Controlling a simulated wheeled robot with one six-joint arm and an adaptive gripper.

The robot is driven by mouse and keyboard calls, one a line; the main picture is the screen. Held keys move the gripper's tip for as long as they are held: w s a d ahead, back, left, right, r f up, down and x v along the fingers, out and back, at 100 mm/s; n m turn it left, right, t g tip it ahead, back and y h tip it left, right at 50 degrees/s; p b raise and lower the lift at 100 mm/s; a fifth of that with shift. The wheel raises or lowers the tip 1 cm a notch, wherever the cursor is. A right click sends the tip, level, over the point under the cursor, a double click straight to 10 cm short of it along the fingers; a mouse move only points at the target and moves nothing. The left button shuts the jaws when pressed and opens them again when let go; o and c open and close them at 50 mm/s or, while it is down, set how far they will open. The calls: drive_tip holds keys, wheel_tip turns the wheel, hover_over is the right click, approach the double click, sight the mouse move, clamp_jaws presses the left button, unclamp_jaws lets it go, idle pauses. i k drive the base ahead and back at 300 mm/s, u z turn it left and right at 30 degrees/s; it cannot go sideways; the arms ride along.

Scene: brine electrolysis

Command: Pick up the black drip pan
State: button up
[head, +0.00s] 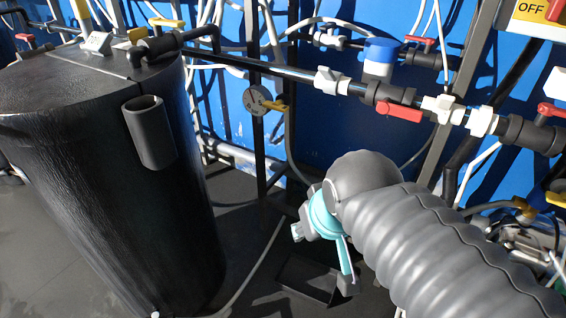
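A black, shallow, rectangular pan (304,284) lies on the dark floor at the lower middle of the head view. It is dark against the floor, and its right end is partly hidden by my arm. My gripper (347,286) hangs beyond the grey-sleeved arm and the turquoise wrist, at the pan's right side in the picture. Most of the gripper is hidden, so I cannot tell whether its fingers are apart or whether it touches the pan.
A large black tank (100,190) fills the left. A pipe run with red-handled valves (398,111) crosses above my arm, before a blue wall. A dark upright post (261,150) stands behind the pan. A thin hose (258,268) lies between tank and pan.

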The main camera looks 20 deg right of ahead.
sight(313, 282)
drive_tip(key=k, duration=1)
drive_tip(key=u, duration=1.9)
drive_tip(key=i, duration=1.9)
drive_tip(key=z, duration=2.45)
